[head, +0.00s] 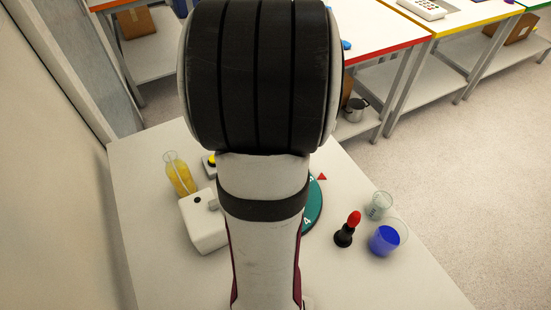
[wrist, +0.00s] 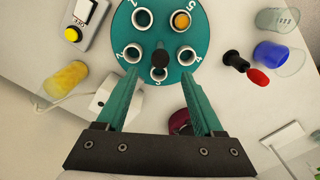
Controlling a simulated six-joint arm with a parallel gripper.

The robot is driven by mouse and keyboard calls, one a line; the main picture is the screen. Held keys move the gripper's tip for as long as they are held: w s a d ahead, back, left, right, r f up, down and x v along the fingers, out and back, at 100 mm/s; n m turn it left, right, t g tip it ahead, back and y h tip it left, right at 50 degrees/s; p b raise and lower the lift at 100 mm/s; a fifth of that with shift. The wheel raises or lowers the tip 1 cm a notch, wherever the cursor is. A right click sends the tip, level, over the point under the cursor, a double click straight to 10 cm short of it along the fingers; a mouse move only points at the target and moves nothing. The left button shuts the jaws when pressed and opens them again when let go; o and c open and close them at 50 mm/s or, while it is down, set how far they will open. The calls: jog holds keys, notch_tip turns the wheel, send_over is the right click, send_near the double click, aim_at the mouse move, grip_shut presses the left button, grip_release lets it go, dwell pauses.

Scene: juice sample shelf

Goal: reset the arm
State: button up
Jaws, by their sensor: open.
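My gripper (wrist: 160,76) shows in the wrist view with its two teal fingers spread apart and nothing held between them. It points towards a teal disc (wrist: 172,20) with numbered round holes. One hole holds something orange (wrist: 181,20), and a dark knob (wrist: 160,57) stands near the hole marked 3, in line with the gap between my fingers. I cannot tell the height between fingers and disc. In the head view my arm hides the gripper and most of the disc (head: 314,205).
A yellow-filled beaker (head: 178,174), a white box (head: 203,222) and a yellow-button device (head: 210,164) stand left of my arm. A red-topped black object (head: 347,230), a clear glass (head: 378,205) and a blue-filled beaker (head: 385,238) stand right. The white table's (head: 135,200) left part is bare.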

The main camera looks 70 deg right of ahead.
jog(key=shift+r, duration=0.4)
jog(key=w+a+r+m, duration=0.2)
jog(key=w+a+m, duration=0.35)
jog(key=a, duration=0.45)
jog(key=w+a+r+m, duration=0.1)
jog(key=w+a+m, duration=0.4)
jog(key=a, duration=0.5)
jog(key=s+a+m+y, duration=0.1)
jog(key=s+a+m, duration=0.2)
jog(key=a+m, duration=0.2)
jog(key=s+a+f+m, duration=0.1)
jog(key=s+a+m, duration=0.2)
jog(key=a, duration=0.6)
jog(key=m, duration=0.2)
jog(key=shift+a+m+y, duration=0.35)
jog(key=shift+y, duration=0.05)
jog(key=shift+s, duration=0.1)
